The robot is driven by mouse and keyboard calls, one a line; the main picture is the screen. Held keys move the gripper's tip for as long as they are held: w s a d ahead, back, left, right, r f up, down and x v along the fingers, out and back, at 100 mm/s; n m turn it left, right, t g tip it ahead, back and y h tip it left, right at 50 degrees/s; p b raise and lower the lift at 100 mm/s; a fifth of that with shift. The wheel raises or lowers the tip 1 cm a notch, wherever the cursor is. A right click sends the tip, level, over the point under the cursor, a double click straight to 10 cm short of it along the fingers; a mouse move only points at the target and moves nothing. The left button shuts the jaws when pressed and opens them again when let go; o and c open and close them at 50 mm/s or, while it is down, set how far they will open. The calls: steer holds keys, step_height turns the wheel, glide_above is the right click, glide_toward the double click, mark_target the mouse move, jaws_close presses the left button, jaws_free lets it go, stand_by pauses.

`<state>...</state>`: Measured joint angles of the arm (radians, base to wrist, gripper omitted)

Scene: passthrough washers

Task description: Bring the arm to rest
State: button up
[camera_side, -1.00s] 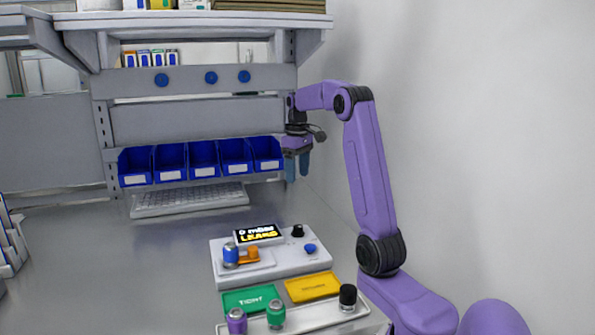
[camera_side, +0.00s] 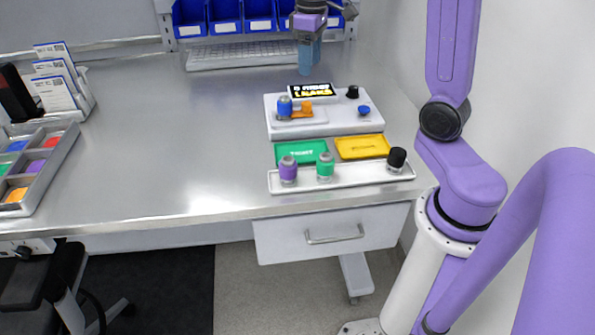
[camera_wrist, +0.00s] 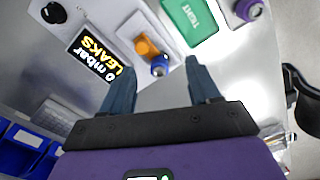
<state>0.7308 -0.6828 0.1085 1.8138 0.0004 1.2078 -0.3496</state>
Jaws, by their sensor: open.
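My purple arm reaches over the right side of the bench. My gripper (camera_side: 309,58) hangs above the back of the bench, in front of the blue bins and behind the white test device. In the wrist view my gripper (camera_wrist: 163,88) shows two blue-grey fingers apart with nothing between them. The white test device (camera_side: 345,125) has a lit display (camera_side: 312,90) reading LEAKS, an orange part (camera_side: 304,108), and a blue-topped fitting (camera_side: 285,106) on it. The blue-topped fitting also shows beyond the fingers in the wrist view (camera_wrist: 160,66).
A white tray (camera_side: 350,175) at the front holds purple (camera_side: 288,170), green (camera_side: 325,167) and black-topped (camera_side: 396,159) fittings. Green (camera_side: 300,152) and yellow (camera_side: 362,147) trays lie behind it. A keyboard (camera_side: 240,54) lies under the blue bins (camera_side: 225,17). The bench's middle-left is clear.

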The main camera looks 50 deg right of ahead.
steer(key=s+a+f+n, duration=0.3)
steer(key=s+a+n, duration=0.2)
steer(key=s+a, duration=0.8)
steer(key=s+a+f+n, duration=0.1)
steer(key=s+f+n, duration=0.1)
steer(key=s, duration=0.4)
steer(key=s+a+f+n, duration=0.1)
steer(key=s+f+n, duration=0.1)
steer(key=s, duration=0.4)
steer(key=shift+s+a, duration=0.4)
